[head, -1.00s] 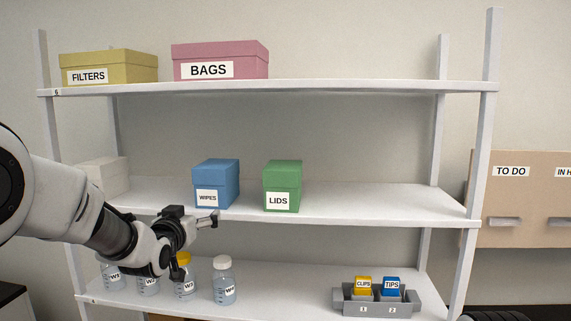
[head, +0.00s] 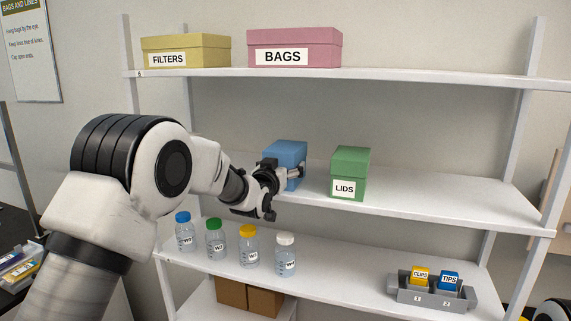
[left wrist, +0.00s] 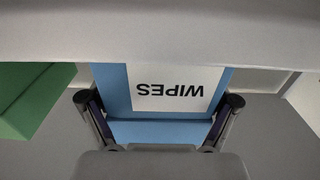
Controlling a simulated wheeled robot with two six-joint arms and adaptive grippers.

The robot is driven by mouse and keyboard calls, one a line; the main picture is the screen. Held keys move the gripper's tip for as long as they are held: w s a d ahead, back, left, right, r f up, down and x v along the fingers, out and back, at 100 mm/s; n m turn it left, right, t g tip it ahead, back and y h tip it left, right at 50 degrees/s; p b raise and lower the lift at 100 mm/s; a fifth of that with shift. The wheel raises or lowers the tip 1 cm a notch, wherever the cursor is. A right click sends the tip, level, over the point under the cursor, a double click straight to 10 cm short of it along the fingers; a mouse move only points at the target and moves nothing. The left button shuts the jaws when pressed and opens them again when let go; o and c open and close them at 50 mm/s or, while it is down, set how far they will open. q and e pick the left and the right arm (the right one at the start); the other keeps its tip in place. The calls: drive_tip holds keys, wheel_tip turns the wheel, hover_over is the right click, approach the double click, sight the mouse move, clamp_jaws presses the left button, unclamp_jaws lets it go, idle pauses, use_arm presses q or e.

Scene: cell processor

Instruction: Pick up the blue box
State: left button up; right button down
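The blue box (head: 288,151) stands on the middle shelf, left of the green box. My left gripper (head: 284,190) is at its front and hides its label and lower part in the head view. In the left wrist view, the blue box (left wrist: 160,130) appears upside down with its WIPES label readable. The left gripper's fingers (left wrist: 159,100) are spread, one on each side of the box. I cannot tell whether either finger touches it.
The green LIDS box (head: 349,172) stands close to the right on the same shelf (head: 430,195). Several capped bottles (head: 249,246) and a grey holder (head: 432,292) are on the shelf below. FILTERS (head: 186,51) and BAGS (head: 294,47) boxes are above. The middle shelf's right side is clear.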

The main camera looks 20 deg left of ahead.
sight(284, 153)
use_arm(q)
drive_tip(key=shift+c, duration=0.9)
drive_tip(key=shift+d, duration=0.1)
drive_tip(key=shift+r+b, duration=0.6)
drive_tip(key=shift+b, duration=0.05)
wheel_tip(284, 153, up, 2)
drive_tip(key=shift+r+b, duration=0.1)
drive_tip(key=shift+b, duration=0.75)
drive_tip(key=s+d+b, duration=0.2)
drive_tip(key=s+b, duration=0.1)
drive_tip(key=s, duration=0.4)
drive_tip(key=s+d+r+b, duration=0.1)
drive_tip(key=s+b, duration=0.3)
drive_tip(key=s, duration=0.4)
drive_tip(key=shift+s+d+r, duration=0.2)
drive_tip(key=shift+d+r, duration=0.1)
drive_tip(key=shift+d, duration=0.15)
